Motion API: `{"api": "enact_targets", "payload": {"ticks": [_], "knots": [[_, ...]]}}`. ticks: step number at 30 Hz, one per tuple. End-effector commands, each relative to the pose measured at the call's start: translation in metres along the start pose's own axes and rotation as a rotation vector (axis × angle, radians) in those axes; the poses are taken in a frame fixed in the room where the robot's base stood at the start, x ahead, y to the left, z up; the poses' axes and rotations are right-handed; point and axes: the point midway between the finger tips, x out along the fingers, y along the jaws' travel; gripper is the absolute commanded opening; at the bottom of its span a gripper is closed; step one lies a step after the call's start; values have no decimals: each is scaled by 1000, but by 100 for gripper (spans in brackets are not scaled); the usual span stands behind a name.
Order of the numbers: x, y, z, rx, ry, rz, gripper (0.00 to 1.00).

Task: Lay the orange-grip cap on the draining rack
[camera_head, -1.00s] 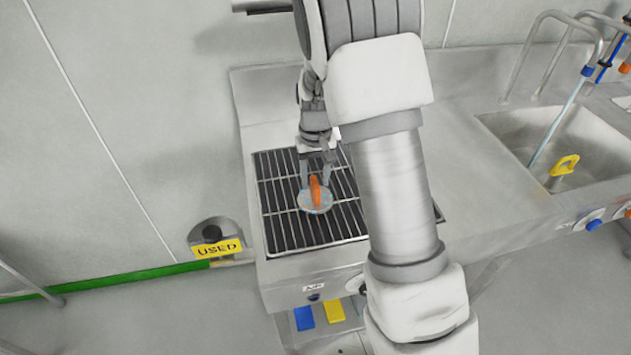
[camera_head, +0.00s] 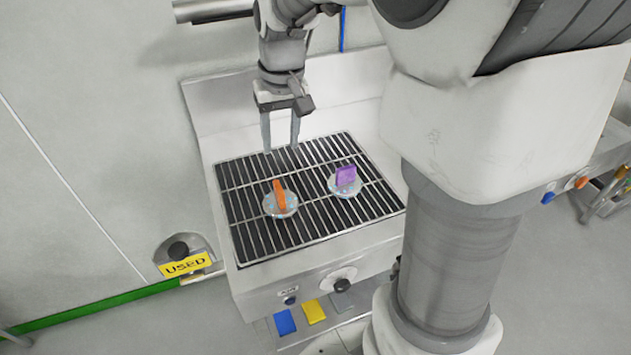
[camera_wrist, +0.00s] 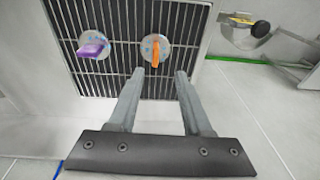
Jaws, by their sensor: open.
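The orange-grip cap (camera_head: 280,201) lies on the draining rack (camera_head: 312,226), its orange grip upward. It also shows on the rack in the wrist view (camera_wrist: 156,52), just beyond my fingertips. My gripper (camera_head: 281,148) is open and empty above the back part of the rack, apart from the cap. In the wrist view its two fingers (camera_wrist: 160,73) are spread with nothing between them.
A purple-grip cap (camera_head: 345,183) lies on the rack to the right of the orange one. A yellow "USED" sign (camera_head: 186,264) is on a round-backed holder at the left. Blue and yellow tabs (camera_head: 314,311) are below the rack's front.

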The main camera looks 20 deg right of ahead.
Motion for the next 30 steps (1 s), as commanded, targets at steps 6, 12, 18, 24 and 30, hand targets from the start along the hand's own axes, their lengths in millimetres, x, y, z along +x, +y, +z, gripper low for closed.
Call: {"api": "enact_targets", "payload": {"ticks": [6, 12, 18, 24, 30], "knots": [[-47, -1, 56, -4, 114, -13, 50], [-70, -2, 108, -13, 216, -2, 50], [-76, -1, 153, -18, 305, 22, 50], [-75, 0, 176, -20, 352, 41, 50], [-73, 0, 180, -20, 358, 44, 50]]}}
